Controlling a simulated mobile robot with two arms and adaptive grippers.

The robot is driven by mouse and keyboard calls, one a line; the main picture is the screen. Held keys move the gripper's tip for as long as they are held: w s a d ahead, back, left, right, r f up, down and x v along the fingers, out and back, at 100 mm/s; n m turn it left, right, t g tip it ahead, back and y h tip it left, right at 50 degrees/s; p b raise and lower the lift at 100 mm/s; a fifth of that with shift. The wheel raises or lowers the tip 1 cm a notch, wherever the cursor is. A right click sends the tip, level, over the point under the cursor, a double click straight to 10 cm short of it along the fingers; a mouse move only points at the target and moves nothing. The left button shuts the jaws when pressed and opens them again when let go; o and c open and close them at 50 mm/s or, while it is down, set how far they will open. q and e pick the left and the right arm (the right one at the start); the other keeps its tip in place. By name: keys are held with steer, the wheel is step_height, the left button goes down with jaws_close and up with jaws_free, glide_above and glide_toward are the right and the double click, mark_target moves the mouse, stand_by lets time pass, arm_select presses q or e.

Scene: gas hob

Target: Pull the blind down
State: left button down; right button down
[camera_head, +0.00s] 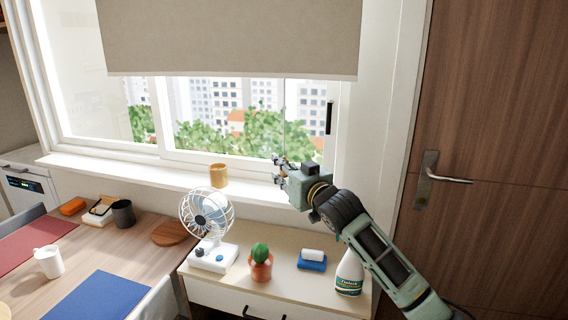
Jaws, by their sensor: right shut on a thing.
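The grey-beige blind (230,35) hangs over the upper part of the window, with its straight bottom edge well above the sill. A thin pull cord (284,115) hangs from near the blind's right part down towards my right gripper. My right gripper (279,169) is in front of the window near the sill's right end, its fingers shut on the cord. The fingers are small, so the exact grip point is hard to see. My left gripper is out of view.
A yellow cup (218,175) stands on the sill (130,172). Below, a cabinet holds a fan (208,220), a potted cactus (260,262), a blue-and-white item (312,259) and a spray bottle (349,274). A dining table (125,258) is left, a wooden door (490,120) right.

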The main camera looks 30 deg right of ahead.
steer(key=c, duration=1.6)
jaws_free()
steer(key=shift+o, duration=0.2)
steer(key=s+a, duration=0.1)
steer(key=s, duration=1.1)
